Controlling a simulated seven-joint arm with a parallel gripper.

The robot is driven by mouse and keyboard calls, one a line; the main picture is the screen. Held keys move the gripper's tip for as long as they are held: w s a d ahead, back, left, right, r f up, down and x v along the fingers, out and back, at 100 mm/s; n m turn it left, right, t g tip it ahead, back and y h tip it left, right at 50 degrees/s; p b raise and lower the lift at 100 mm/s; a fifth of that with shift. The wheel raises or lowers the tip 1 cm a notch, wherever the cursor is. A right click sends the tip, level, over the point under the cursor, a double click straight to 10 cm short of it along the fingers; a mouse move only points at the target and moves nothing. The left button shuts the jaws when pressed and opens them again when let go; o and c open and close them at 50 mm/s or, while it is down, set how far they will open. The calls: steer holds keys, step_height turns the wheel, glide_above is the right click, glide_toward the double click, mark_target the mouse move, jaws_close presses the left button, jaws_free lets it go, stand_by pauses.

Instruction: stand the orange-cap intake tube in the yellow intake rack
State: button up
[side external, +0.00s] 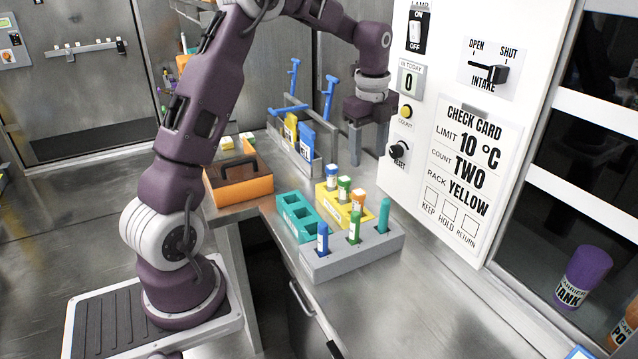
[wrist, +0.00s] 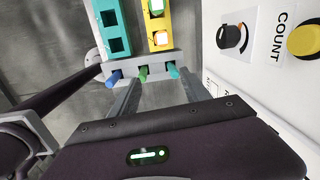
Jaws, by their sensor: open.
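The orange-cap tube (side external: 358,200) stands upright in the near end of the yellow intake rack (side external: 329,208). My gripper (side external: 369,157) is open and empty, pointing down beyond the racks near the wall panel. In the wrist view its two fingers (wrist: 160,88) are spread, with nothing between them. The lower part of the orange-cap tube is hidden inside the rack.
A grey holder (side external: 345,266) in front bears blue, green and teal tubes. A teal rack (side external: 290,209) with empty holes stands left of the yellow rack. An orange box (side external: 240,190) and a grey bin (side external: 308,168) stand behind. The wall panel (side external: 425,180) is close on the right.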

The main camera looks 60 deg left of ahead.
steer(key=s+d+r+n+t, duration=0.2)
steer(key=s+d+r+n, duration=0.4)
steer(key=s+d+r, duration=0.3)
steer(key=s+d+n+t, duration=0.1)
steer(key=s+d+n, duration=0.3)
steer(key=s, duration=0.5)
steer(key=s+d+n+t, duration=0.2)
steer(key=s+d+n, duration=0.3)
steer(key=s, duration=0.5)
steer(key=shift+s+f+n, duration=0.15)
steer(key=shift+f+n, duration=0.2)
steer(key=shift+n, duration=0.65)
